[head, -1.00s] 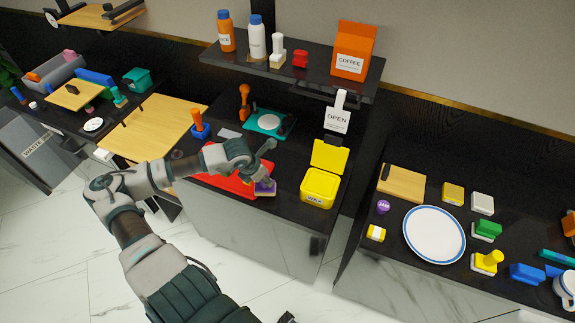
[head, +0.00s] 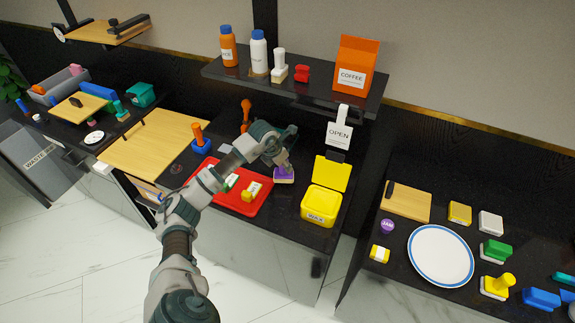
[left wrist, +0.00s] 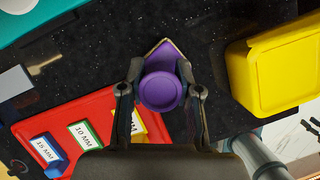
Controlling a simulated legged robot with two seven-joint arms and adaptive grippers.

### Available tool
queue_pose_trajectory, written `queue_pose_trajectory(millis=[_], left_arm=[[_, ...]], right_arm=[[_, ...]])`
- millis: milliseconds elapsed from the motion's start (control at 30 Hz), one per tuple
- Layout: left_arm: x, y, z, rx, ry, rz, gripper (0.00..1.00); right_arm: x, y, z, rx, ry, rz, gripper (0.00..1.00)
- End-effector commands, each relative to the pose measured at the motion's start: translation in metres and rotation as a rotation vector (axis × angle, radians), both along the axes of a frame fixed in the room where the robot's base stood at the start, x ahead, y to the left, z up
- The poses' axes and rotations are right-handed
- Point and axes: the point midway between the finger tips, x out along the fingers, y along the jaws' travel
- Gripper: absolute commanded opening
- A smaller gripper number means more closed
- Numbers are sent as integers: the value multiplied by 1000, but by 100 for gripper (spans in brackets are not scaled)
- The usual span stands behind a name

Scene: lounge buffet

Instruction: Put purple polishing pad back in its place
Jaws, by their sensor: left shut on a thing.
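The purple polishing pad (head: 284,175) has a round purple knob and a pale edge. My left gripper (head: 283,160) is shut on it. In the left wrist view the fingers flank the purple knob (left wrist: 161,92), and a pad corner shows beyond it. The pad is over the black counter, between the red tray (head: 224,208) and the yellow wax box (head: 320,204). I cannot tell whether it touches the counter. The red tray holds blocks labelled 15 MM (left wrist: 46,152) and 10 MM (left wrist: 82,134), and a yellow one (head: 251,191).
A black shelf (head: 305,90) with bottles and a coffee bag (head: 356,65) hangs above. A teal tray (left wrist: 40,20) lies beyond the red tray.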

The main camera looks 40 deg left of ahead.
Motion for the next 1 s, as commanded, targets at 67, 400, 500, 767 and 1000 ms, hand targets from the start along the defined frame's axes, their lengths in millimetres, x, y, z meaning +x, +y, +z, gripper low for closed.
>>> queue_pose_trajectory(millis=[67,400,500,767,1000], left_arm=[[17,3,1,-5,-2,2,0],[34,13,-15,-2,4,-1,0],[34,12,-31,-4,3,-1,0],[34,12,-37,-1,0,0,36],[34,12,-36,0,0,0,58]], right_arm=[[0,0,0,0,0,0,40],[0,0,2,1,2,-1,40],[1,1,8,2,-2,-1,40],[3,0,17,3,-12,-3,40],[1,0,14,1,-4,-4,40]])
